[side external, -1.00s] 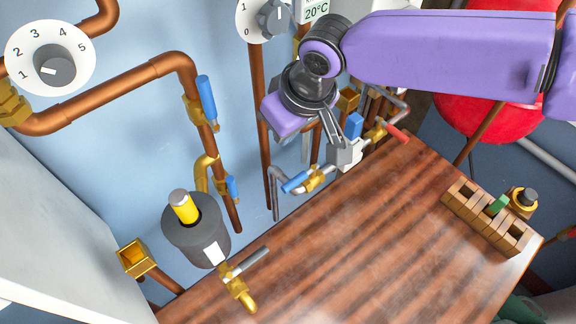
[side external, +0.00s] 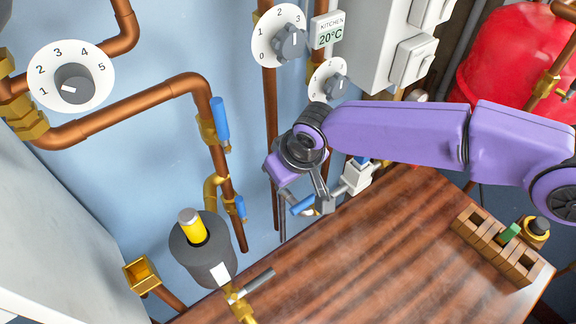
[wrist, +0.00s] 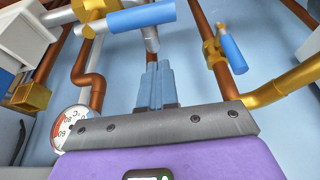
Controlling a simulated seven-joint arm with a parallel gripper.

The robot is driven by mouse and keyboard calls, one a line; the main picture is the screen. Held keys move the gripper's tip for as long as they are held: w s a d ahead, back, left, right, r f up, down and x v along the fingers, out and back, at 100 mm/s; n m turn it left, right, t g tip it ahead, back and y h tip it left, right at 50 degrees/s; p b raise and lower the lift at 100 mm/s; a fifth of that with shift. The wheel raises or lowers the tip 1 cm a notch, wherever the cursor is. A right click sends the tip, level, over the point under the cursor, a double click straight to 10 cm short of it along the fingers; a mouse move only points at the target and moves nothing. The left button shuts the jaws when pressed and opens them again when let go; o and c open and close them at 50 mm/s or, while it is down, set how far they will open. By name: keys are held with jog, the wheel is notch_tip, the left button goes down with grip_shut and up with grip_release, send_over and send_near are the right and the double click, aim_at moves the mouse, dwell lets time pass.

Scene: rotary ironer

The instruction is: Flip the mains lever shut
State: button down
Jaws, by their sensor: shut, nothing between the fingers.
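No readable label marks the mains lever. A blue lever (side external: 302,205) on a brass valve sits at the table's back edge, close to my gripper (side external: 325,207). In the wrist view a blue lever (wrist: 142,17) on a brass valve with grey pipe lies across the top, beyond my shut, empty fingers (wrist: 157,66). I see no clear contact. Another blue lever (wrist: 230,50) is to the right there. In the side view, a tall blue lever (side external: 220,118) and a small one (side external: 240,207) are on a copper pipe. My arm partly hides the valves behind it.
A brown wooden table (side external: 350,270) is largely clear. A wooden rack (side external: 490,245) stands at its right. A dark cylinder with a yellow top (side external: 202,262) and a grey-handled brass valve (side external: 255,283) are at lower left. A dial (side external: 70,78) and a red tank (side external: 505,55) flank the scene.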

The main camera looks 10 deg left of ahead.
aim_at(302, 205)
jog(key=shift+s+d+f, duration=0.25)
jog(key=shift+s+d, duration=1)
jog(key=shift+s, duration=0.05)
jog(key=shift+s+d, duration=0.25)
jog(key=shift+s, duration=0.15)
jog(key=shift+s+d, duration=0.5)
jog(key=shift+d, duration=0.05)
jog(key=d+n+g, duration=0.1)
jog(key=n, duration=0.2)
jog(key=d+n+g, duration=0.1)
jog(key=n, duration=0.2)
jog(key=d+n+g+y, duration=0.1)
jog(key=d+n, duration=0.1)
jog(key=n, duration=0.1)
jog(key=shift+s+d+n, duration=0.1)
jog(key=shift+s+n, duration=0.3)
jog(key=shift+w, duration=0.1)
jog(key=shift+w+a, duration=0.4)
jog(key=shift+w, duration=0.2)
